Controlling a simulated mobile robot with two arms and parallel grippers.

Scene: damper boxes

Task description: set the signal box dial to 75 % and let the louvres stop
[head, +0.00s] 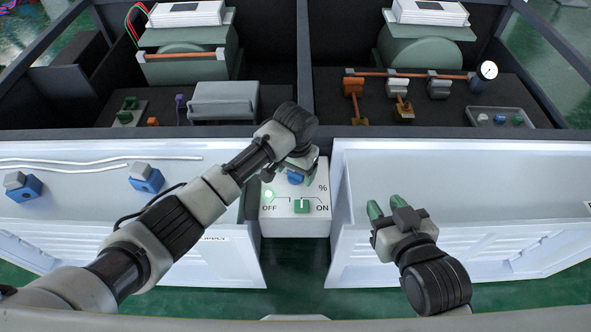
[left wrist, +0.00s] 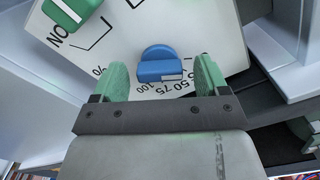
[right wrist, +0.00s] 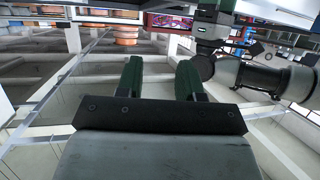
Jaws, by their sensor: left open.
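The signal box (head: 272,222) is a white panel with a lit green lamp (head: 268,194), OFF and ON marks, and a green switch (head: 302,206). Its blue dial (head: 295,178) is partly hidden by my left gripper in the head view. In the left wrist view the blue dial (left wrist: 158,66) sits between the green fingertips of my left gripper (left wrist: 157,78), with gaps on both sides. The marks 50, 75 and 100 show near the dial; its exact setting I cannot tell. My right gripper (head: 385,209) is open and empty over the right white tray.
White trays stand left (head: 90,185) and right (head: 470,180) of the signal box. Blue-grey blocks (head: 147,178) lie in the left tray. Behind are dark compartments with a grey box (head: 224,101), copper pipes and a gauge (head: 487,70).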

